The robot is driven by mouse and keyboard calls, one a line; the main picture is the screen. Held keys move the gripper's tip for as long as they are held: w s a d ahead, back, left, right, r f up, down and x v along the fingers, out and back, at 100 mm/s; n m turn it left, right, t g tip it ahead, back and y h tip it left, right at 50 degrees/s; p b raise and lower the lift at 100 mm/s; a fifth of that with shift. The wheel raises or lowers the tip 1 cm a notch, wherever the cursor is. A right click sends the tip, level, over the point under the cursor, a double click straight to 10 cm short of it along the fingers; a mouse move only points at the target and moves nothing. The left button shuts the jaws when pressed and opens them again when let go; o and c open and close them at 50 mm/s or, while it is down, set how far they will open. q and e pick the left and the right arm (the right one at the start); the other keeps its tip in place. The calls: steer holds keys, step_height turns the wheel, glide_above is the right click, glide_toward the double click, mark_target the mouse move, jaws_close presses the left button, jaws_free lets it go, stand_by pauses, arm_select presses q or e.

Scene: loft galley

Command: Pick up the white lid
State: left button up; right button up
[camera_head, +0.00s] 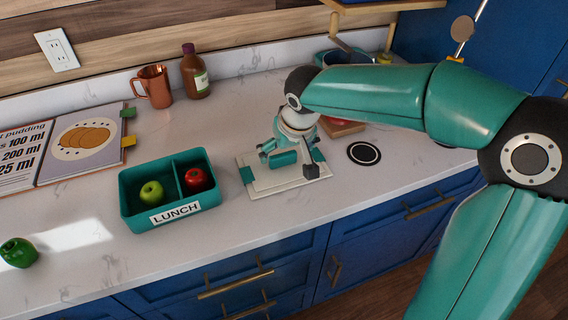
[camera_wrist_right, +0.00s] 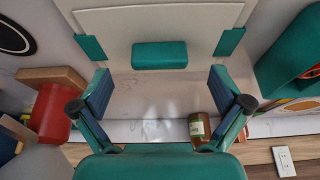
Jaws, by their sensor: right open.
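The white lid (camera_head: 262,187) lies flat on the counter, right of the lunch box, with teal clips at its sides. Its teal handle (camera_head: 284,158) shows in the middle, partly hidden by my right gripper. My right gripper (camera_head: 290,160) points down over the lid, open and empty. In the right wrist view the lid (camera_wrist_right: 110,35) and its handle (camera_wrist_right: 160,56) lie above the open jaws (camera_wrist_right: 160,97), and the handle is not clasped. The height of the fingertips above the lid is hard to tell. My left gripper is out of view.
The teal lunch box (camera_head: 137,219) holds a green apple (camera_head: 152,193) and a red apple (camera_head: 199,179). A black ring marking (camera_head: 363,153) lies right of the lid. A copper mug (camera_head: 155,87) and brown bottle (camera_head: 195,75) stand behind. A green pepper (camera_head: 18,252) sits far left.

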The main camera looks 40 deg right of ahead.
mark_target(283, 154)
steer(key=x, duration=0.4)
steer(key=shift+w+d+f+p, duration=0.2)
steer(key=shift+w+p, duration=0.15)
steer(key=shift+w, duration=0.15)
steer(key=shift+r, duration=0.1)
steer(key=c, duration=1.2)
steer(key=shift+r, duration=0.15)
